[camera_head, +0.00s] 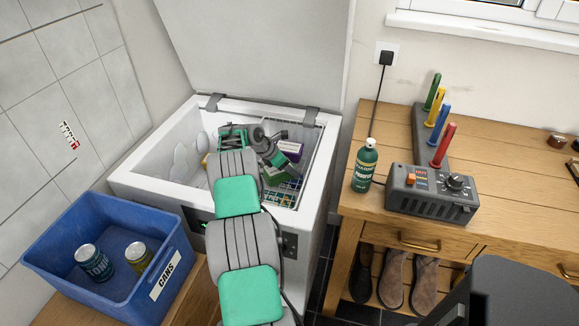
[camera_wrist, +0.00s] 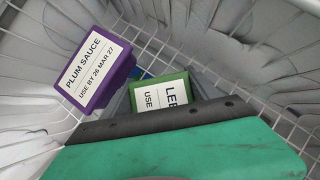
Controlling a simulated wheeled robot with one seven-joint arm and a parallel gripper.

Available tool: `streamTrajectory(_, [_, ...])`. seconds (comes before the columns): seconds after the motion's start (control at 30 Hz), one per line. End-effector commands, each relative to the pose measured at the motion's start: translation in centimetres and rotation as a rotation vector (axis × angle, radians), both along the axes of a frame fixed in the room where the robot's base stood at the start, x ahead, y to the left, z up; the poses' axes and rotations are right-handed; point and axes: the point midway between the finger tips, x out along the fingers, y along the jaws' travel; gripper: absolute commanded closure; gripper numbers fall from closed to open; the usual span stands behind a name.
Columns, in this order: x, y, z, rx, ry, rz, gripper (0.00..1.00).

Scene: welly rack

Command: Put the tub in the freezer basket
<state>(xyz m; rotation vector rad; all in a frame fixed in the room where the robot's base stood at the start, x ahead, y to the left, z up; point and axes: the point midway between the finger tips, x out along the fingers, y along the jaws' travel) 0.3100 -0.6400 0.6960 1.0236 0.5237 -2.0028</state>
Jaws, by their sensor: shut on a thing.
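A tub with a green lid (camera_wrist: 160,95) has a white label, partly hidden behind the dark edge of my gripper (camera_wrist: 165,128). In the head view the green tub (camera_head: 273,177) shows beside my gripper (camera_head: 288,168). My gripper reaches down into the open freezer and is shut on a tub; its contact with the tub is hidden. A purple tub labelled plum sauce (camera_wrist: 93,68) is close by, and also shows in the head view (camera_head: 291,149). The white wire freezer basket (camera_wrist: 205,75) is around and below them at the freezer's right side.
The white chest freezer (camera_head: 150,188) has its lid (camera_head: 265,50) raised. A blue cans crate (camera_head: 55,275) with two cans stands at left. A wooden bench (camera_head: 375,125) at right holds a green bottle (camera_head: 365,168) and a grey control box (camera_head: 430,193).

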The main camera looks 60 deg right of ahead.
Motion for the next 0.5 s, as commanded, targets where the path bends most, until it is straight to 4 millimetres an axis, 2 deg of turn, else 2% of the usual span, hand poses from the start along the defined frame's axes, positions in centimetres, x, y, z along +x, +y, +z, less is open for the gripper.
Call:
streamTrajectory(0.27, [0.04,-0.08,-0.42,-0.002,-0.002,0.0,1.0])
streamTrajectory(0.3, [0.05,-0.1,-0.36,-0.004,-0.002,0.0,0.29])
streamTrajectory(0.5, [0.02,-0.05,-0.43,-0.002,-0.001,0.0,0.12])
